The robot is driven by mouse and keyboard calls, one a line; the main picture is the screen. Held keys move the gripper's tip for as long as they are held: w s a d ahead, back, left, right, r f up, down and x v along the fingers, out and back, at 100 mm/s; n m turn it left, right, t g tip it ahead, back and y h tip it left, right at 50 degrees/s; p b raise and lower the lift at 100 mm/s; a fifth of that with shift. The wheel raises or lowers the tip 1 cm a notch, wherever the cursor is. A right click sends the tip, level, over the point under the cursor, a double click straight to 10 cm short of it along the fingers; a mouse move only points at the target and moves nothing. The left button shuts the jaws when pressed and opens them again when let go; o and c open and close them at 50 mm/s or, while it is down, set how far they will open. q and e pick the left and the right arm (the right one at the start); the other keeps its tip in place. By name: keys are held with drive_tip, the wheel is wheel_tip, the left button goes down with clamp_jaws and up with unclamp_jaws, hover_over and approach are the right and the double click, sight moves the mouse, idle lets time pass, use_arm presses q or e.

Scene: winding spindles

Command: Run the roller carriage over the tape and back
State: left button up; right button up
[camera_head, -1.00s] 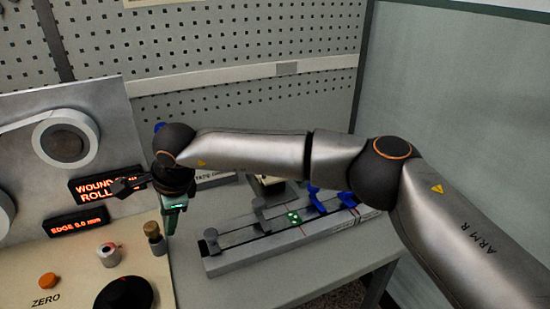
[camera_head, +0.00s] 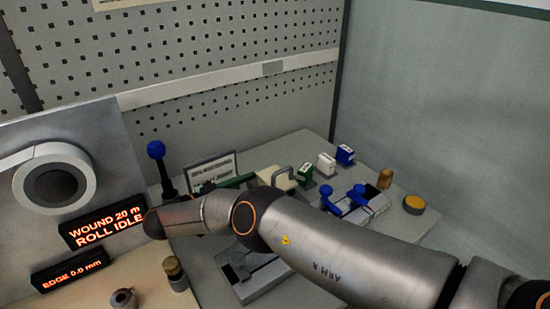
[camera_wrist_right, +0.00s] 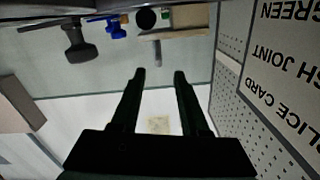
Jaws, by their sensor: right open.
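My right gripper (camera_head: 246,180) is partly hidden behind its own arm in the head view, near a beige block with a grey arched handle (camera_head: 283,174). This block may be the roller carriage; I cannot be sure. In the right wrist view my right gripper (camera_wrist_right: 160,74) is open, with nothing between its fingers. The splicing block (camera_head: 262,278) lies under my arm, which hides its middle and any tape there. Blue levers (camera_head: 357,193) stand at its far end. My left gripper is not in view.
A card on a stand (camera_head: 210,168) is close to my right gripper; its lettering fills the right of the wrist view (camera_wrist_right: 290,75). Green (camera_head: 304,173), white (camera_head: 326,164) and blue (camera_head: 345,154) boxes stand behind the block. A yellow button (camera_head: 414,203) sits at the right.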

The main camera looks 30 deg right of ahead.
sight(292, 179)
drive_tip(key=d, duration=1.2)
drive_tip(key=shift+w+d, duration=0.3)
drive_tip(key=shift+w, duration=0.05)
clamp_jaws()
idle(1.0)
